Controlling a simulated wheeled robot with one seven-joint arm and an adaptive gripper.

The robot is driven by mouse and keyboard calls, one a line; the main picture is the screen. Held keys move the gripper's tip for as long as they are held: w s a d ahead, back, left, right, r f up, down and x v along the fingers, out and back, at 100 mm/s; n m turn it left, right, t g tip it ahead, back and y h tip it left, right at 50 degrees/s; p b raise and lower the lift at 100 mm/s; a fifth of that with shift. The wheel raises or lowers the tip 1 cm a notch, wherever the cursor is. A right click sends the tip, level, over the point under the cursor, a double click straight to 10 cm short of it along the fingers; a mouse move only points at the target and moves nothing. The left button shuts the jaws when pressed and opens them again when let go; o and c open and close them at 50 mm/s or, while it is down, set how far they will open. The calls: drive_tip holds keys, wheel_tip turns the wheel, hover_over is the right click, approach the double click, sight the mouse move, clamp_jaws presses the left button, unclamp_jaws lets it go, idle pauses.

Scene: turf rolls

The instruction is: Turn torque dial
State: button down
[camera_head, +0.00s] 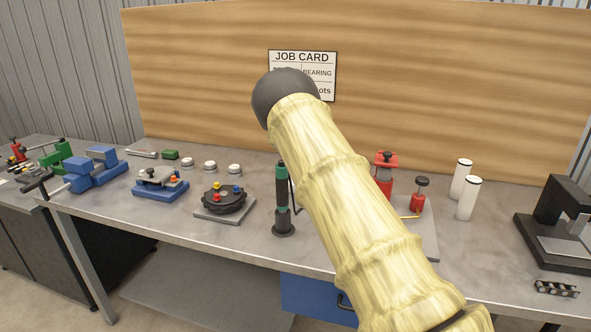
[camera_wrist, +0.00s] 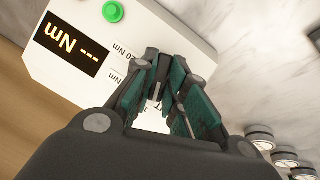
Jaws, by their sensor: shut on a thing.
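A white panel (camera_wrist: 200,45) fills the upper part of the wrist view. It has a black display (camera_wrist: 72,47) reading "--- Nm" upside down, a green button (camera_wrist: 113,11) and printed Nm marks near my fingers. My gripper (camera_wrist: 166,75) is closed in over this panel, its teal-padded fingers around the spot where the torque dial sits. The dial is almost wholly hidden between the fingers, so its setting cannot be read. In the head view my arm, in a pale yellow sleeve, hides my gripper and the panel.
On the grey bench (camera_head: 245,248), an upright black-and-green tool (camera_head: 282,190) stands left of my arm. A round black fixture (camera_head: 224,200) and blue vises (camera_head: 95,170) are further left. Red clamps (camera_head: 385,180), white cylinders (camera_head: 468,198) and a black press (camera_head: 560,220) stand right.

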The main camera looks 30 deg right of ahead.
drive_tip(key=m+t+y, duration=0.1)
drive_tip(key=m, duration=0.4)
drive_tip(key=shift+s+d+m+t+y, duration=0.2)
drive_tip(key=shift+m+t+y, duration=0.1)
drive_tip(key=shift+t+y, duration=0.1)
drive_tip(key=m+t, duration=0.1)
drive_tip(key=m, duration=0.1)
drive_tip(key=m+t+b, duration=0.1)
drive_tip(key=m, duration=0.2)
drive_tip(key=shift+y, duration=0.4)
drive_tip(key=shift+s+d+m, duration=0.1)
drive_tip(key=shift+m, duration=0.2)
drive_tip(key=c, duration=1.4)
unclamp_jaws()
drive_tip(key=shift+d, duration=0.1)
drive_tip(key=shift+c, duration=0.2)
drive_tip(key=shift+a, duration=0.2)
drive_tip(key=v, duration=1.2)
